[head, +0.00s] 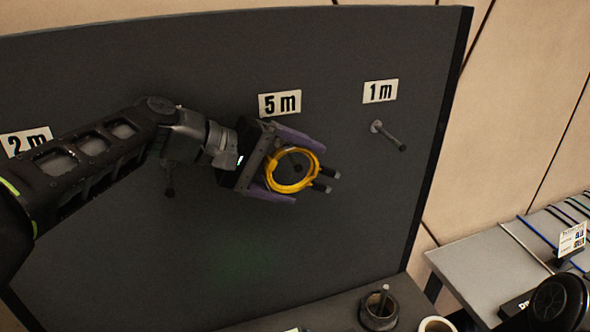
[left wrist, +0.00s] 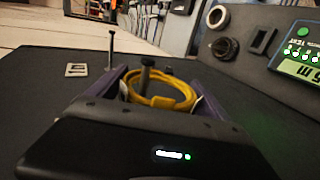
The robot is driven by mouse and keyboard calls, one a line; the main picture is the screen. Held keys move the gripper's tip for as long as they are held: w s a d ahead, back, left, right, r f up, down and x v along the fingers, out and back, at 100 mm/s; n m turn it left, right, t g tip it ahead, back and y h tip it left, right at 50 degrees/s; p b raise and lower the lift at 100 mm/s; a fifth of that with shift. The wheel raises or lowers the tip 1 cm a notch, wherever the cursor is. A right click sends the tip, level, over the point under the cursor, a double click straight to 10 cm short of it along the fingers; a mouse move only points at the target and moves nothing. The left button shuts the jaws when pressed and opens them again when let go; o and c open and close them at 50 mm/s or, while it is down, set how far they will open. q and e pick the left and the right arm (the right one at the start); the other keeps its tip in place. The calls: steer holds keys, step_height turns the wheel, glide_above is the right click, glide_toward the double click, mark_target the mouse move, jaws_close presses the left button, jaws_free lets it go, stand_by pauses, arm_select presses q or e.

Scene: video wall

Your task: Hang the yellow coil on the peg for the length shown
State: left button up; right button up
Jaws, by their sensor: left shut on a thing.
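The yellow coil (head: 270,181) is held between the purple fingers of my left gripper (head: 300,170), in front of the dark board below the "5 m" label (head: 280,104). My left gripper is shut on it. The 5 m peg (head: 297,168) shows inside the ring. In the left wrist view the peg's head (left wrist: 147,62) rises within the coil (left wrist: 178,100), so the coil appears to be around it; how deep it sits I cannot tell. A screen (left wrist: 304,66) there seems to read "5 m" upside down. My right gripper is not in view.
The 1 m peg (head: 388,135) is bare, below its label (head: 380,91) at right. Another peg (head: 169,180) shows under my left arm, near the "2 m" label (head: 26,140). A grey table (head: 470,270) with cables stands at right.

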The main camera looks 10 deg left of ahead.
mark_target(265, 161)
arm_select(q)
steer(key=o, duration=1.4)
steer(key=shift+o, duration=0.2)
steer(key=shift+b+v, duration=0.75)
steer(key=shift+v, duration=3.15)
